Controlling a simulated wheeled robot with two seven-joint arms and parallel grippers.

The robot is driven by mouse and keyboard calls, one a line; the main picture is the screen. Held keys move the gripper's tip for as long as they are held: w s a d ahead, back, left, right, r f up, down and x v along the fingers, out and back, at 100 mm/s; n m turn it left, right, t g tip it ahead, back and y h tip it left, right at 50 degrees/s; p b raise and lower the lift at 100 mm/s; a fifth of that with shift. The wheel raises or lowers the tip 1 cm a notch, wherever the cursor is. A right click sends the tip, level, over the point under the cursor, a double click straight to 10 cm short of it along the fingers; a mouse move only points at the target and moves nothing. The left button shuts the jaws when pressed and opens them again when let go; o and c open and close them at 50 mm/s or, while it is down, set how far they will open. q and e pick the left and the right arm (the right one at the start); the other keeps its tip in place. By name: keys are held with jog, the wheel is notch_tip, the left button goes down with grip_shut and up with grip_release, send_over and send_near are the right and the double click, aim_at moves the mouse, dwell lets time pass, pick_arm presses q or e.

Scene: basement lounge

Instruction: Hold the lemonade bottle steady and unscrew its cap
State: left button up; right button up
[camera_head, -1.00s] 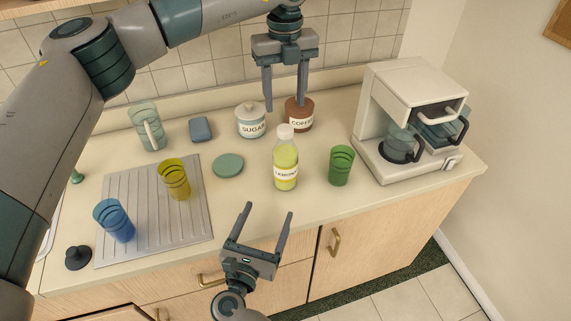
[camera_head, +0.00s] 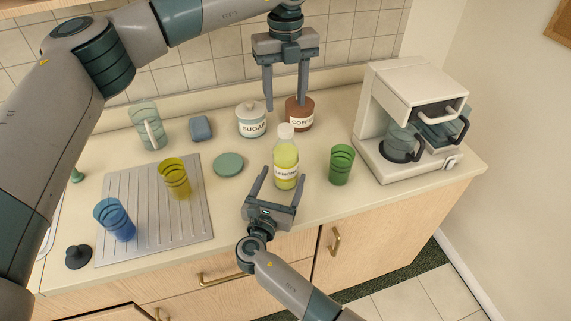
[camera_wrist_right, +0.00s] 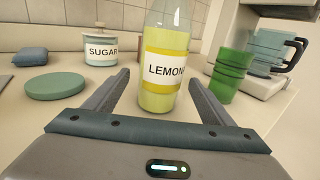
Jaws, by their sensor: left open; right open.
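The lemonade bottle (camera_head: 286,158) stands upright on the counter, with yellow-green liquid, a "LEMON…" label and a white cap (camera_head: 286,131) on top. In the right wrist view the bottle (camera_wrist_right: 163,70) is straight ahead and its cap is out of frame. My right gripper (camera_head: 283,176) is open, its fingers pointing at the bottle's lower part from the front, with nothing gripped. My left gripper (camera_head: 286,105) is open and empty, pointing down above and behind the bottle, in front of the sugar and coffee jars in the picture.
The sugar jar (camera_head: 251,120) and coffee jar (camera_head: 299,114) stand behind the bottle. A green cup (camera_head: 341,165) is to its right, with the coffee machine (camera_head: 385,160) beyond. A round green disc (camera_head: 229,164) lies left, near the drainboard (camera_head: 150,226) with yellow and blue cups.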

aim_at(286, 169)
jog(key=shift+x, duration=2.2)
jog(key=shift+c, duration=0.4)
grip_shut()
pick_arm(q)
jog(key=m, duration=0.6)
jog(key=shift+m, duration=0.4)
jog(key=m, duration=1.1)
jog(key=shift+m, duration=0.3)
jog(key=m, duration=1.7)
jog(key=shift+m, duration=0.3)
